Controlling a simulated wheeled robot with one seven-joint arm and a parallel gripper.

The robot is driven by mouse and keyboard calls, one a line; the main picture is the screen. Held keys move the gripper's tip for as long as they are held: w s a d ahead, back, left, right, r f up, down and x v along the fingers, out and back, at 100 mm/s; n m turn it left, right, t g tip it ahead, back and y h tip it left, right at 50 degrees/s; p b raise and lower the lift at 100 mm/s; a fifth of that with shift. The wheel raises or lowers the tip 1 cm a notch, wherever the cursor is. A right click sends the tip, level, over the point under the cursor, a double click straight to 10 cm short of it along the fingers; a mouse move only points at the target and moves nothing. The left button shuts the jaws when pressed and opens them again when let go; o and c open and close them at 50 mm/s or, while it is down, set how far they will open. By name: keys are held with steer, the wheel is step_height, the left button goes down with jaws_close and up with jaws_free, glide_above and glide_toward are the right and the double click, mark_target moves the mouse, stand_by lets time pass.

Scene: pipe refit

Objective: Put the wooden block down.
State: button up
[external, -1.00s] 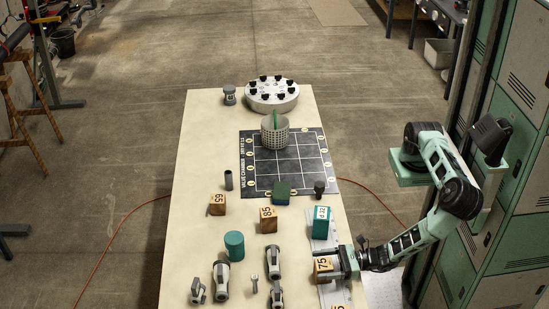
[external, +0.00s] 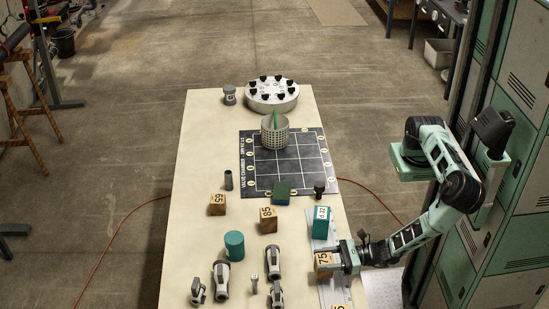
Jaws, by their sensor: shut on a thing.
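The wooden block marked 75 (external: 323,266) is at the front right part of the table, over a pale strip. My gripper (external: 338,261) reaches in from the right and is shut on it. One finger lies across the block's upper face. I cannot tell whether the block touches the surface under it. Other wooden blocks stand apart on the table: one marked 59 (external: 217,204) at the left and one marked 85 (external: 268,220) in the middle. Part of another block (external: 341,307) shows at the bottom edge.
A teal block (external: 321,221) stands just behind my gripper. A teal cylinder (external: 234,246) and several grey fittings (external: 221,279) stand to the left. A dark grid mat (external: 247,165) with a mesh cup (external: 275,146) lies farther back, before a round silver holder (external: 272,106).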

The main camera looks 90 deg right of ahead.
mark_target(325, 258)
step_height(325, 258, up, 7)
steer(key=p, duration=0.5)
steer(key=w+f+b, duration=0.1)
steer(key=w+b, duration=0.7)
steer(key=w, duration=0.5)
steer(key=shift+a+f, duration=0.15)
steer(key=w+d+r+b, duration=0.1)
steer(key=w, duration=0.1)
steer(key=w+d+r+b, duration=0.1)
steer(key=w+d+b, duration=0.1)
steer(key=w, duration=0.1)
steer(key=w+d+r+b, duration=0.1)
steer(key=w+r+b, duration=0.1)
steer(key=w, duration=0.1)
steer(key=shift+w+d, duration=0.15)
steer(key=shift+c, duration=0.2)
steer(key=shift+o, duration=0.2)
steer(key=w+d+r+b, duration=0.4)
steer(key=w+d+r, duration=0.2)
steer(key=d, duration=0.1)
steer(key=shift+w+d+r+h, duration=0.25)
steer(key=shift+w+d+h, duration=0.05)
steer(key=shift+d, duration=0.05)
step_height(325, 258, down, 10)
steer(key=shift+d+r, duration=0.15)
steer(key=shift+r, duration=0.1)
steer(key=shift+f, duration=0.1)
